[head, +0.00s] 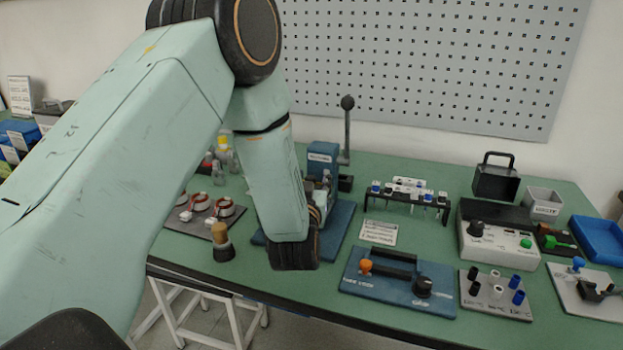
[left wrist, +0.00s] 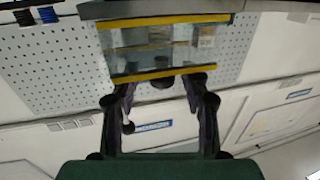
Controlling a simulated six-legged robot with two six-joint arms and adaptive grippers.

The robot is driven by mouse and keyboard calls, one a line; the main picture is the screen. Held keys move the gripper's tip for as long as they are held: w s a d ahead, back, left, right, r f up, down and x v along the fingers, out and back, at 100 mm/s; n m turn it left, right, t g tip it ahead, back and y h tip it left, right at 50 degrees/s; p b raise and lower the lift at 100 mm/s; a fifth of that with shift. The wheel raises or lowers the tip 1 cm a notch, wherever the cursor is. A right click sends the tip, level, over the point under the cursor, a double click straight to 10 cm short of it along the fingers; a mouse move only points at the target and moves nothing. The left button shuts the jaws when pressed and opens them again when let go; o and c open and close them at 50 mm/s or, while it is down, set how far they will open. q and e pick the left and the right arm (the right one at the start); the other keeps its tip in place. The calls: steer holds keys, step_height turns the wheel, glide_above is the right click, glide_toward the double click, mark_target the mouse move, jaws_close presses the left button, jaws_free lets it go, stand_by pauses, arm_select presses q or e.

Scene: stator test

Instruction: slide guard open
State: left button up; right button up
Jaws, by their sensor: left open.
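The guard (left wrist: 155,48) is a clear panel with yellow strips along its two long edges, in the upper middle of the left wrist view. My left gripper (left wrist: 158,84) is open. Its two dark fingers are spread apart, with their tips close to the lower yellow strip in the picture. Whether they touch it I cannot tell. I cannot make out the guard there. My right gripper is not in view.
Right of my arm stand a vial rack (head: 408,193), a blue plate with a black handle (head: 397,283), a board of coloured plugs (head: 494,293) and a control box (head: 498,243). A pegboard (head: 430,60) hangs behind.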

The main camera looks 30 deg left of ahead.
arm_select(q)
steer(key=shift+a+r, duration=0.1)
steer(key=shift+a, duration=0.15)
steer(key=shift+w+d, duration=0.1)
steer(key=shift+w, duration=0.1)
steer(key=shift+c, duration=1)
steer(key=shift+s, duration=0.15)
steer(key=c, duration=0.4)
jaws_close()
